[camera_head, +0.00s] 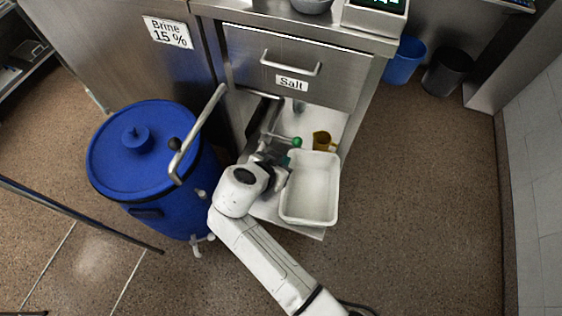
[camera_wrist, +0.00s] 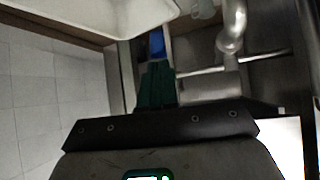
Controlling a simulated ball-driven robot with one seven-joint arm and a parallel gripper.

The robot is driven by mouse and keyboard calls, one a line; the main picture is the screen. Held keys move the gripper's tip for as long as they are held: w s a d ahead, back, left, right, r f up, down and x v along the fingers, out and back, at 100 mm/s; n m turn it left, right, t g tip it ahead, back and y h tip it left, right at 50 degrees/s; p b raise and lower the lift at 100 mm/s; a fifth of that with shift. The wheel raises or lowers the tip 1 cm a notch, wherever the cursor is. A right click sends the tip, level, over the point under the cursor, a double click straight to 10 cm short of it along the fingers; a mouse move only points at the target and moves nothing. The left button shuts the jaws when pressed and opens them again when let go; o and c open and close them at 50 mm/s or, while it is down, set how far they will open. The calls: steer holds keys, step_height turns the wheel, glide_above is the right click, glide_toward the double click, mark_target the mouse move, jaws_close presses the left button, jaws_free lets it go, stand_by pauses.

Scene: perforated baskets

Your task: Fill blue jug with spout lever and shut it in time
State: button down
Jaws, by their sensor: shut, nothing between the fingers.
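My gripper (camera_head: 278,163) is low in front of the open bay under the Salt drawer, left of the white tub. In the wrist view its dark green fingers (camera_wrist: 156,80) are together, with nothing between them. A small blue patch (camera_wrist: 157,43) shows just past the fingertips; I cannot tell whether it is the blue jug. A curved metal spout (camera_wrist: 232,28) is to the right of the fingers.
Floor at right is clear.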

steer(key=v, duration=0.9)
steer(key=shift+s+r+p, duration=0.2)
steer(key=shift+r+p, duration=0.05)
steer(key=shift+p, duration=0.2)
